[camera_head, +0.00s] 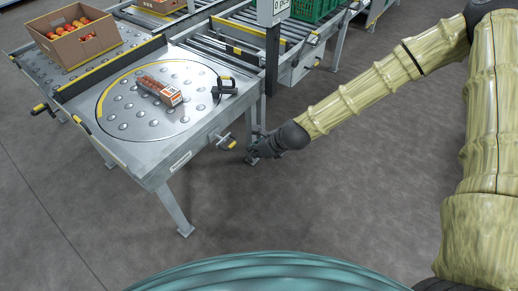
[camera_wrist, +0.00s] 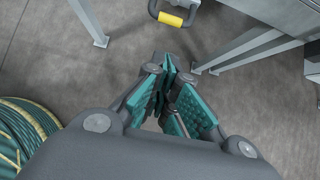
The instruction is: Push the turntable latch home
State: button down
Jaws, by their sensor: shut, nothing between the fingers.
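The turntable (camera_head: 122,118) is a round plate with a yellow arc, set flush in a metal ball-transfer table. A black handle with a yellow grip (camera_head: 228,144) sticks out from the table's near right edge; it looks like the latch. The handle also shows at the top of the wrist view (camera_wrist: 174,19). My gripper (camera_head: 252,159) is shut and empty, just right of the handle and lower in the head view, apart from it. In the wrist view its teal-padded fingers (camera_wrist: 167,68) point toward the handle, with floor showing between. How far the latch is in cannot be told.
A small orange-brown carton (camera_head: 158,91) lies on the turntable beside a black fixture (camera_head: 224,88). A cardboard box of tomatoes (camera_head: 72,58) stands behind. Table legs (camera_head: 177,212) and a roller conveyor (camera_head: 232,46) are close by. The floor in front is clear.

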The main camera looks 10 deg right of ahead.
jog(key=w+a+f+b, duration=0.1)
jog(key=w+a+f, duration=0.3)
jog(key=shift+w+a, duration=0.3)
jog(key=shift+w, duration=0.05)
dwell(0.4)
